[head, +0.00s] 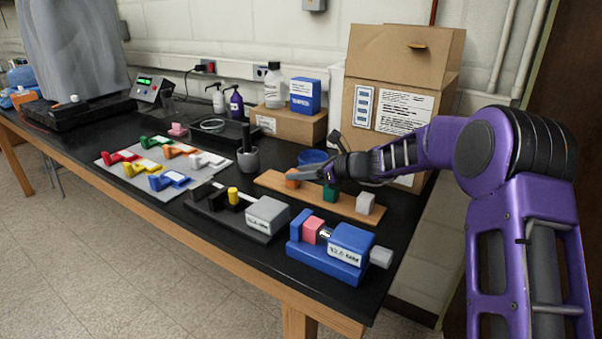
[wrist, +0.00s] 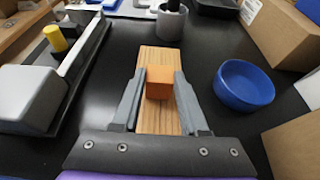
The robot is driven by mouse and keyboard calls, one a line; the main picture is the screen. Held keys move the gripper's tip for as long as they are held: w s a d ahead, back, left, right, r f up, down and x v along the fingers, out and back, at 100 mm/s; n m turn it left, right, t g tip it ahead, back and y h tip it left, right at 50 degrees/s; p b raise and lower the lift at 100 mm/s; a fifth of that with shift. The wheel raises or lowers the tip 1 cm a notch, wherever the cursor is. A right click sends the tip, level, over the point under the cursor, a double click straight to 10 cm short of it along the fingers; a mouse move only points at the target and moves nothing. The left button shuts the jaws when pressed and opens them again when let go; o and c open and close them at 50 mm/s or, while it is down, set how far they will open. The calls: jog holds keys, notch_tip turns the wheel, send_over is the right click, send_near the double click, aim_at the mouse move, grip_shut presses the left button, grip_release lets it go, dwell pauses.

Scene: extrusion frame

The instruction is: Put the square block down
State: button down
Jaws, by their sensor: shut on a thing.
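An orange square block (wrist: 159,81) sits between the two fingers of my gripper (wrist: 159,88) in the wrist view, and the fingers are shut on it. In the head view the orange block (head: 292,180) shows at the left part of a long wooden board (head: 270,180), with my gripper (head: 300,175) reaching it from the right. The board (wrist: 155,60) lies beneath the block in the wrist view. I cannot tell whether the block touches the board or is just above it.
A green block (head: 331,194) and a pale grey block (head: 366,203) stand on the board to the right. A blue bowl (wrist: 244,85) is right of the board. A grey-topped fixture (head: 266,215) and a blue vise (head: 330,255) stand in front. A dark cup (head: 248,158) is behind left.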

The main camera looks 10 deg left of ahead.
jog(key=shift+c, duration=2.2)
grip_release()
jog(key=shift+f, duration=0.15)
jog(key=shift+r, duration=0.3)
jog(key=p+v, duration=0.1)
jog(key=v, duration=1.1)
jog(key=shift+f, duration=0.1)
